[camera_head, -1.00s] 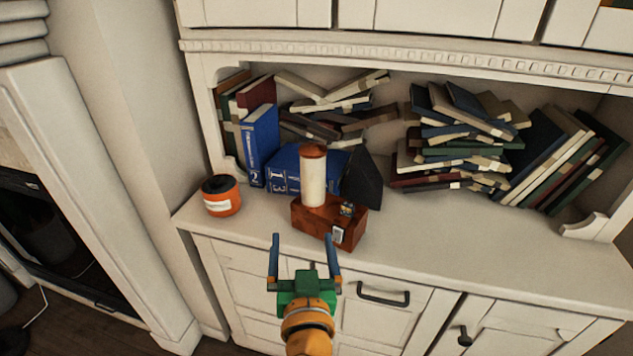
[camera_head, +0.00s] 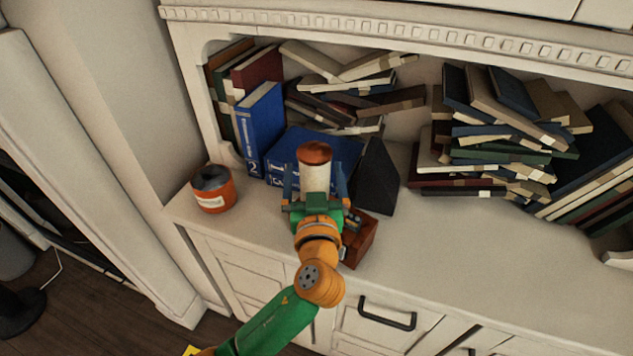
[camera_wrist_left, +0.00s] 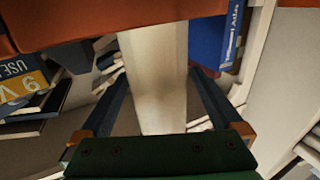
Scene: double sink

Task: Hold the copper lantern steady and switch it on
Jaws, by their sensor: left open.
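The copper lantern stands upright on the cabinet top, with a copper cap (camera_head: 315,153), a white cylinder (camera_head: 315,181) and a boxy copper base (camera_head: 361,243). My left gripper (camera_head: 314,178) is open at the cylinder, with one finger on each side of it. In the left wrist view the pale cylinder (camera_wrist_left: 158,80) stands between the two spread fingers, with gaps showing on both sides. The lantern's copper body (camera_wrist_left: 100,22) fills the top of that view. My gripper and wrist hide much of the base in the head view. I cannot make out a switch. My right gripper is not in view.
An orange jar (camera_head: 213,189) stands left of the lantern. A dark angular object (camera_head: 377,178) and blue books (camera_head: 262,128) are close behind it. Several stacked books (camera_head: 490,140) fill the shelf at right. The cabinet top (camera_head: 470,250) right of the lantern is clear.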

